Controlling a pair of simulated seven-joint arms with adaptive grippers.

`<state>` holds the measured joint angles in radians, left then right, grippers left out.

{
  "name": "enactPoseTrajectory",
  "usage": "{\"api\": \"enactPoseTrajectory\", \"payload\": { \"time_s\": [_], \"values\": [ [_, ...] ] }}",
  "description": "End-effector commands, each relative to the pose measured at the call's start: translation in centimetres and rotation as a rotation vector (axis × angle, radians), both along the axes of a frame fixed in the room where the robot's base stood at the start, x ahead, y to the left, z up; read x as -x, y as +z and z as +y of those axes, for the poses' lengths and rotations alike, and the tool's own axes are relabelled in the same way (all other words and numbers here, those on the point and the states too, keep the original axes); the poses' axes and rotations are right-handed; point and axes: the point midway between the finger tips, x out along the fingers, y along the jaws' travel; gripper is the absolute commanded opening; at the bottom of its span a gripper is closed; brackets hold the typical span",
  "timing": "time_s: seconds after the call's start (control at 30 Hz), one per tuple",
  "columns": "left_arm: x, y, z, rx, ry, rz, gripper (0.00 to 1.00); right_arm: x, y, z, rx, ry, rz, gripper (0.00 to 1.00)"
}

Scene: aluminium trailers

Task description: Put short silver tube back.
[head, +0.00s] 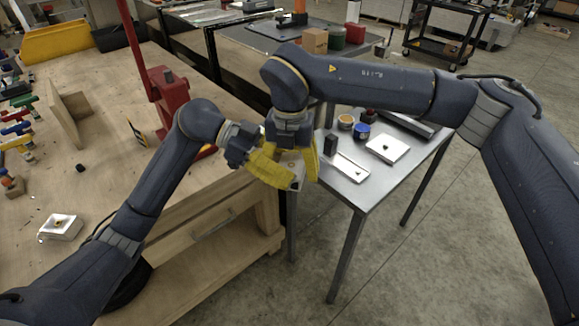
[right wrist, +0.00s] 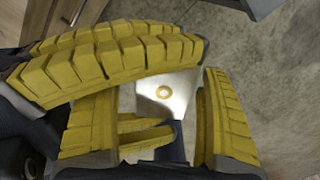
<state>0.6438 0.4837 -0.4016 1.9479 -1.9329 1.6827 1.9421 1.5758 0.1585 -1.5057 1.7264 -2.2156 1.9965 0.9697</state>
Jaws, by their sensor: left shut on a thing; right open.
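Yellow fingers of both grippers overlap, hiding most of the piece. I cannot tell whether the right fingers touch it.
A metal table (head: 365,191) at the right carries a white square tray (head: 388,147), a long pale tray (head: 350,169), a blue jar (head: 361,131) and a black block (head: 331,144). The wooden bench (head: 110,180) holds a red press (head: 174,100) and a small white tray (head: 60,227). Floor shows between them.

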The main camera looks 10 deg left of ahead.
Motion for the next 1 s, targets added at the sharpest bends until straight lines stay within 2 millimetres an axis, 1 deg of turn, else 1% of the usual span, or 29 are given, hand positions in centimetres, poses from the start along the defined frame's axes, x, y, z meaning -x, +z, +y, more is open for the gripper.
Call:
{"api": "enactPoseTrajectory", "payload": {
  "time_s": [0.07,0.57,0.6,0.8,1.0],
  "values": [
    [0.0,0.02,0.0,0.0,0.0,0.0,0.33,0.0,0.0,0.0,0.0,0.0,0.0,0.78],
    [0.05,0.05,-0.1,0.002,-0.002,-0.001,0.33,0.04,0.04,0.13,-0.002,0.003,-0.001,0.2],
    [0.05,0.06,-0.12,0.002,-0.003,-0.001,0.76,0.05,0.06,0.15,-0.003,0.004,-0.001,0.18],
    [0.03,0.04,-0.07,0.001,-0.001,0.0,0.99,0.03,0.05,0.1,-0.002,0.002,0.0,0.18],
    [0.01,0.01,-0.03,0.001,0.0,0.0,1.0,0.01,0.04,0.05,-0.001,0.001,0.0,0.18]
  ]
}}
